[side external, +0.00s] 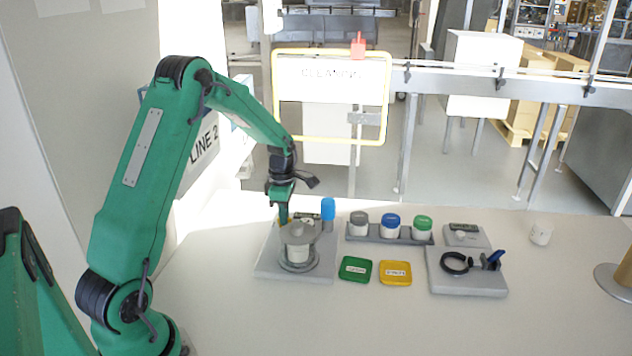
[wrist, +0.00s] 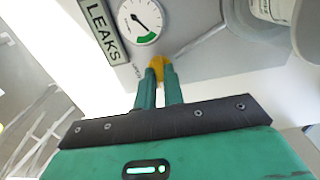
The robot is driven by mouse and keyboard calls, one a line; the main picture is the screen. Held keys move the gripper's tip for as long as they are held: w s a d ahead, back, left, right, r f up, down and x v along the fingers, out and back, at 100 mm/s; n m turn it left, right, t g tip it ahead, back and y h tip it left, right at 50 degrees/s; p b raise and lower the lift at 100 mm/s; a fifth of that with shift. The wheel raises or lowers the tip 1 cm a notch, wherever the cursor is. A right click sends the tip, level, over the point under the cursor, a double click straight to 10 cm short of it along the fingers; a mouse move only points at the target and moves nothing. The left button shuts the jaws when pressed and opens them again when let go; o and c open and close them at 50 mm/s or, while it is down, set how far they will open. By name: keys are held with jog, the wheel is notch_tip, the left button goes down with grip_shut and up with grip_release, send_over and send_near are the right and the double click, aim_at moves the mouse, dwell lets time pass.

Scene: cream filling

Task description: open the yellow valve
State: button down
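The yellow valve (wrist: 157,65) shows in the wrist view at my fingertips, below the round gauge. My gripper (wrist: 160,74) points at it with its two green fingers close together, one on each side of the yellow part. The fingers appear shut on it, and they hide part of its shape. In the side external view my gripper (side external: 283,218) reaches down at the back left of the grey filling station (side external: 268,268), and the valve is mostly hidden there.
The gauge (wrist: 139,21) and LEAKS plate (wrist: 103,30) sit close to my fingers. A blue-topped cylinder (side external: 328,209) stands to their right. Lidded jars (side external: 390,226), green (side external: 355,268) and yellow (side external: 395,272) squares and a clamp fixture (side external: 466,282) lie farther right. The front table is clear.

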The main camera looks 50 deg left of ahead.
jog(key=shift+m, duration=0.5)
jog(key=m, duration=0.3)
jog(key=shift+m, duration=0.4)
jog(key=m, duration=1.3)
dwell(0.4)
jog(key=c, duration=1.5)
grip_release()
jog(key=shift+r, duration=0.1)
